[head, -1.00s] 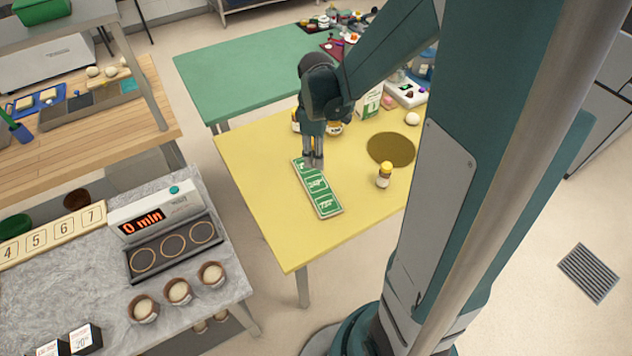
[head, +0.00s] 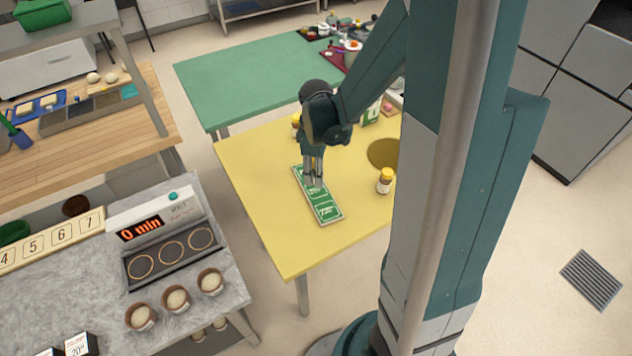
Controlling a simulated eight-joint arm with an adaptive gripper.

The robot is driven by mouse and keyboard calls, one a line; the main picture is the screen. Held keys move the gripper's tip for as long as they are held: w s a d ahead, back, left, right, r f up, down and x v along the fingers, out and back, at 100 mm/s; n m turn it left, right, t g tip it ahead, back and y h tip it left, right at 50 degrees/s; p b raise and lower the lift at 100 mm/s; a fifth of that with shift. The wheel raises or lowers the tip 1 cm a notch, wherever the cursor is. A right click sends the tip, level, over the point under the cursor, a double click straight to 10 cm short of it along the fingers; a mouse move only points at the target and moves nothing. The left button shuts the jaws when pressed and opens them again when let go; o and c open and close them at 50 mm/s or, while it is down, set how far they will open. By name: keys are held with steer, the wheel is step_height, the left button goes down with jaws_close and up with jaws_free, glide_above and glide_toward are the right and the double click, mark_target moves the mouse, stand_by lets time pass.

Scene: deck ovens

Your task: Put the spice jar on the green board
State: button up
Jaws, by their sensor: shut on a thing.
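The green board (head: 328,211), with white markings and a pale edge, lies flat on the yellow table (head: 262,204). My gripper (head: 314,181) points down over the far half of the board, with its fingertips at or just above the surface. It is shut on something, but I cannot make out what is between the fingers. A spice jar with a yellow cap (head: 385,181) stands upright on the table, right of the board and apart from it. Another yellow-capped jar (head: 296,122) shows partly behind my gripper.
A dark yellow round mat (head: 383,152) lies behind the standing jar, partly hidden by my arm. A white and green carton (head: 371,114) stands farther back. The near part of the yellow table is clear. A green table (head: 235,85) stands behind.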

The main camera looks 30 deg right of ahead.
steer(key=shift+f, duration=0.1)
steer(key=shift+f+b, duration=0.35)
steer(key=shift+f, duration=1.65)
steer(key=shift+f, duration=0.2)
steer(key=o, duration=0.9)
steer(key=shift+r, duration=0.25)
steer(key=shift+r+p, duration=0.95)
steer(key=shift+r, duration=5.05)
